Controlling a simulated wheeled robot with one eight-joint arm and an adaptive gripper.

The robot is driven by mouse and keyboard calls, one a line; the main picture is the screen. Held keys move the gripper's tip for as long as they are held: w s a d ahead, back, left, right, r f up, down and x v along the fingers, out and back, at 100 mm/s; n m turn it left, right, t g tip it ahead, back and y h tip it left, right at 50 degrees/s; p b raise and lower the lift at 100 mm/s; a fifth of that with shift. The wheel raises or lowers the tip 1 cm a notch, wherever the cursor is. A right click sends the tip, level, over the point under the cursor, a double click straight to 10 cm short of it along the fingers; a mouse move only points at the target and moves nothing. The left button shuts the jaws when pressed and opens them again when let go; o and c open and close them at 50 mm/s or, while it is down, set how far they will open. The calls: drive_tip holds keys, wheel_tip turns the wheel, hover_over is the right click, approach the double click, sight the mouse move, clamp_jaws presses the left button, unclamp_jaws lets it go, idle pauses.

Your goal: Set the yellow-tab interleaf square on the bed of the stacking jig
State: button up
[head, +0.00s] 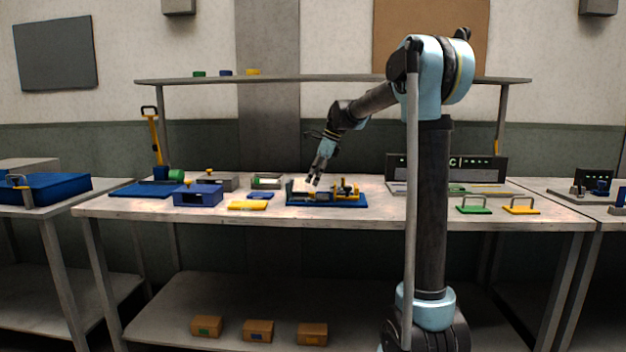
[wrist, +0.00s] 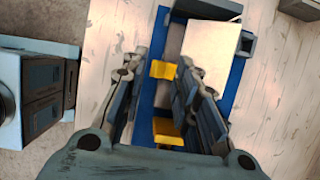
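The stacking jig has a blue base (head: 330,204), which also shows in the wrist view (wrist: 148,98). A pale, cream-coloured sheet (wrist: 213,48) lies over its bed in the wrist view; I take it for the interleaf. A yellow tab (wrist: 163,69) shows between my fingers, beside the sheet. The link between tab and sheet is hidden by the right finger. My gripper (head: 313,182) is low over the left half of the jig. In the wrist view the fingers stand apart, with gaps beside the tab. Whether the sheet sits square is unclear.
Yellow parts (head: 347,189) stand on the jig's right half. A blue box (head: 198,195), a yellow plate (head: 248,205) and a small blue plate (head: 260,195) lie to the left. Green (head: 474,209) and yellow (head: 521,210) handled plates lie at right. A shelf (head: 330,79) runs above.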

drive_tip(key=v, duration=1.1)
drive_tip(key=s+d+f+n+h, duration=0.1)
drive_tip(key=s+d+f+n, duration=0.1)
drive_tip(key=s+d+n, duration=0.3)
drive_tip(key=s+d+f, duration=0.2)
drive_tip(key=s, duration=0.5)
drive_tip(key=s+d+f+n+h, duration=0.1)
drive_tip(key=s+d+f+n, duration=0.3)
drive_tip(key=s+f, duration=0.5)
drive_tip(key=s+d+f+n+t+h, duration=0.1)
drive_tip(key=s+d+f+n, duration=0.3)
drive_tip(key=s+f, duration=0.6)
drive_tip(key=s+d+f+n+t+h, duration=0.1)
drive_tip(key=s+d+f+n, duration=0.3)
drive_tip(key=s+f, duration=0.5)
drive_tip(key=shift+s+f+n+h, duration=0.25)
drive_tip(key=shift+f+n+h, duration=0.05)
drive_tip(key=shift+f+n, duration=0.55)
drive_tip(key=shift+d, duration=0.1)
drive_tip(key=shift+w+f, duration=0.2)
drive_tip(key=shift+w, duration=0.2)
